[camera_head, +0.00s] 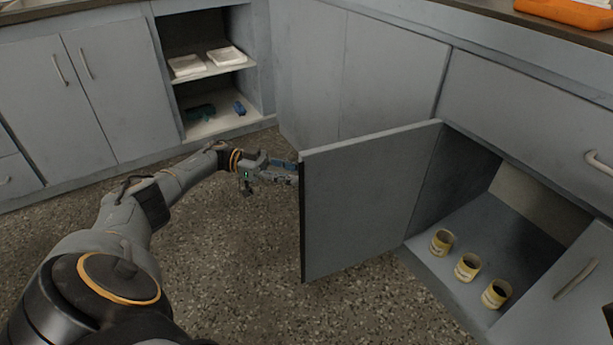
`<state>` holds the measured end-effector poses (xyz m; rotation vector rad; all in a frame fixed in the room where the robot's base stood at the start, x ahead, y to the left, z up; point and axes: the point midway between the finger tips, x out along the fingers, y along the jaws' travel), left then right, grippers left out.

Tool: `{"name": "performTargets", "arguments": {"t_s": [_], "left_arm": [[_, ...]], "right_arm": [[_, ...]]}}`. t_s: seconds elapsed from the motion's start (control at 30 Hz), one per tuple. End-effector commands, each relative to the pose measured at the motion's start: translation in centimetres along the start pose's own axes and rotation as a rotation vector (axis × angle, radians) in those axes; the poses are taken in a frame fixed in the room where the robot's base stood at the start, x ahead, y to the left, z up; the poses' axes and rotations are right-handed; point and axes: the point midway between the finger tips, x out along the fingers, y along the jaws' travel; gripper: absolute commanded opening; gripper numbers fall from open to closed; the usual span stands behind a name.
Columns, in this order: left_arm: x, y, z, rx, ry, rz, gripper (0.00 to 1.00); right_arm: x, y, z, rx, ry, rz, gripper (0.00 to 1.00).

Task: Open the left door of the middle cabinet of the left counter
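A grey cabinet door (365,200) stands swung wide open from the cabinet (470,222) on the right, hinged at that cabinet's left side. I see its inner face; its outer face and any handle there are hidden. The cabinet's right door (560,300) is closed and has a bar handle (577,279). My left gripper (284,172) is at the free edge of the open door, with its tips near or behind that edge. I cannot tell whether it touches the door or how its fingers are set. My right gripper does not clearly show.
Three yellow containers (467,266) stand in a row on the cabinet floor. A drawer (525,110) above is closed. Closed double doors (85,95) and open shelves (215,72) with white trays line the back left. The speckled floor (235,270) is clear.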

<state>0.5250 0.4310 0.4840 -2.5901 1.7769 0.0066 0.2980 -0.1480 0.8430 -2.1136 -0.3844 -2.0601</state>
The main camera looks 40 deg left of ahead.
Motion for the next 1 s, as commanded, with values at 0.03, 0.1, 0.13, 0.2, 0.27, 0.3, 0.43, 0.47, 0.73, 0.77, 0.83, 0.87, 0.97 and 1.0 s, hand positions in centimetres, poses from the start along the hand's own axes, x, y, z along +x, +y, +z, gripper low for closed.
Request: {"name": "performTargets", "arguments": {"t_s": [0.03,0.1,0.13,0.2,0.27,0.3,0.43,0.47,0.73,0.77,0.83,0.87,0.97,1.0], "left_arm": [[-1.0,-0.1,0.0,0.000,0.000,-0.004,0.31],[-1.9,-0.1,0.0,0.000,0.000,-0.004,0.31],[-2.2,-0.1,0.0,0.000,-0.001,-0.003,0.31],[-2.8,0.0,0.0,0.000,-0.001,-0.002,0.31],[-3.2,0.0,0.1,0.000,-0.002,-0.003,0.31],[-3.4,0.1,0.1,0.000,-0.001,-0.001,0.31],[-3.7,0.1,0.1,-0.001,-0.001,-0.001,0.31],[-3.7,0.1,0.1,-0.001,-0.001,0.000,0.31],[-3.7,0.1,0.1,-0.001,-0.001,0.000,0.31],[-3.7,0.1,0.1,-0.001,-0.001,0.000,0.31],[-3.7,0.1,0.1,-0.001,-0.001,0.000,0.31],[-3.7,0.1,0.1,-0.001,-0.001,0.000,0.31],[-3.7,0.1,0.1,-0.001,-0.001,-0.001,0.31],[-3.7,0.1,0.1,-0.001,-0.001,-0.001,0.31]], "right_arm": [[0.0,0.0,0.0,0.000,-0.001,0.000,0.40],[0.0,0.0,0.0,0.000,-0.001,0.000,0.40],[0.0,0.0,0.0,0.001,-0.001,0.001,0.40],[0.0,0.0,0.1,0.001,-0.002,0.001,0.40],[0.0,0.0,0.1,0.001,-0.002,0.001,0.40],[0.0,0.0,0.1,0.001,-0.002,0.001,0.40],[-0.1,0.0,0.1,0.001,-0.002,0.001,0.40],[-0.1,0.0,0.1,0.001,-0.002,0.000,0.40],[-0.1,0.0,0.1,0.001,-0.002,0.000,0.40],[-0.1,0.0,0.1,0.001,-0.002,0.000,0.40],[-0.1,0.0,0.1,0.001,-0.002,0.000,0.40],[-0.1,0.0,0.1,0.001,-0.002,0.000,0.40],[-0.1,0.0,0.1,0.001,-0.002,0.001,0.40],[-0.1,0.0,0.1,0.001,-0.002,0.001,0.40]]}}
